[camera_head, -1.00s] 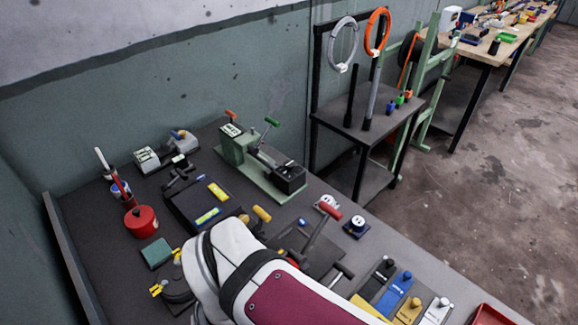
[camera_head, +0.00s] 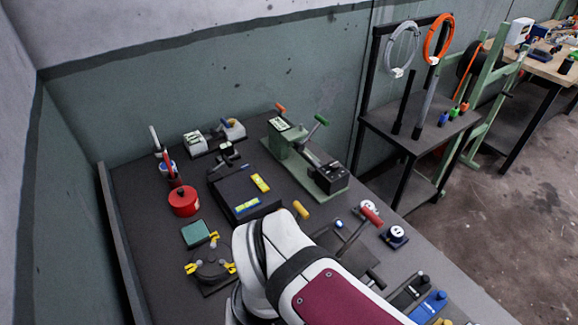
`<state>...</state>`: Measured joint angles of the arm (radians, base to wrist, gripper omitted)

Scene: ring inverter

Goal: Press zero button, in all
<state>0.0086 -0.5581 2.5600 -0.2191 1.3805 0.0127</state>
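No button marked zero can be made out at this size. A small box with a pale face (camera_head: 281,124) sits on the green press-like stand (camera_head: 290,147) at the back of the dark bench. I cannot tell whether either box carries the button. My white and maroon arm covers the front middle of the bench. My gripper does not show; the arm may hide it.
A red round container (camera_head: 183,201), a teal block (camera_head: 195,234) and a dark fixture with yellow clamps (camera_head: 211,268) stand on the left. Red-handled tool (camera_head: 371,216) and round-topped socket (camera_head: 395,236) are right of my arm. A rack with rings (camera_head: 412,122) stands beyond the bench.

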